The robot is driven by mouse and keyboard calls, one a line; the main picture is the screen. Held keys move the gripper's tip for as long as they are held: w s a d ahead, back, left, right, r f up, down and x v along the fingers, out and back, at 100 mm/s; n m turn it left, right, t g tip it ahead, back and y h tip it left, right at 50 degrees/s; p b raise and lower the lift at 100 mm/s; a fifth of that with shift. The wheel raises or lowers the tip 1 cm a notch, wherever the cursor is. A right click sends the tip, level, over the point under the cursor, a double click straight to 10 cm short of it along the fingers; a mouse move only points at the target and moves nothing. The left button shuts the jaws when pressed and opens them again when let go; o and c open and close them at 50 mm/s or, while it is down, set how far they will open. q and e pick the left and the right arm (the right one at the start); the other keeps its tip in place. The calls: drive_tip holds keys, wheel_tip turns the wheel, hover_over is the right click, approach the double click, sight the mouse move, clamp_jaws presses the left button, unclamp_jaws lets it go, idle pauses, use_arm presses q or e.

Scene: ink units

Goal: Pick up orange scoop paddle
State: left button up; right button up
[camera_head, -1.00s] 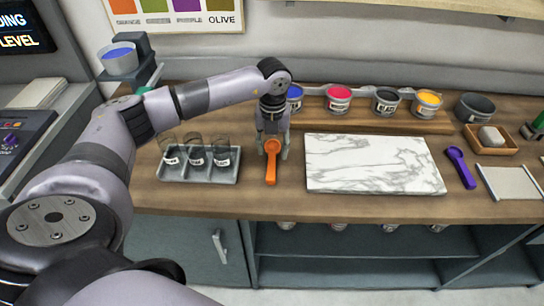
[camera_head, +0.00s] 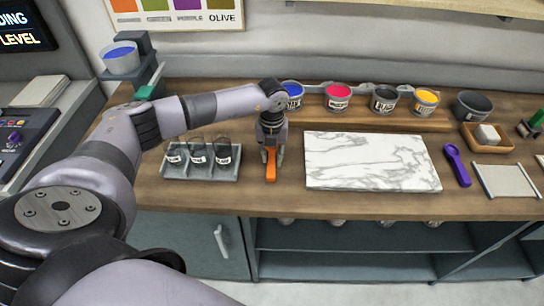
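The orange scoop paddle (camera_head: 271,172) lies on the wooden counter between the glass tray and the marble slab. Its handle points toward the counter's front edge. My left gripper (camera_head: 271,157) points down over the scoop's far end and hides that part. Its fingers stand apart, one on each side of the scoop. I cannot tell whether they touch it. My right gripper is not in view.
A grey tray (camera_head: 203,179) with small labelled glasses stands close on the left. A white marble slab (camera_head: 371,161) lies on the right. Behind are tubs of blue (camera_head: 292,93), red (camera_head: 338,95), black and yellow ink. A purple scoop (camera_head: 457,165) lies farther right.

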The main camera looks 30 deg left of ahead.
sight(272, 158)
use_arm(q)
clamp_jaws()
idle(0.4)
drive_tip(key=shift+r, duration=0.6)
wheel_tip(272, 158, up, 19)
drive_tip(key=b, duration=0.5)
drive_tip(key=shift+c, duration=0.4)
unclamp_jaws()
drive_tip(key=shift+f, duration=0.1)
clamp_jaws()
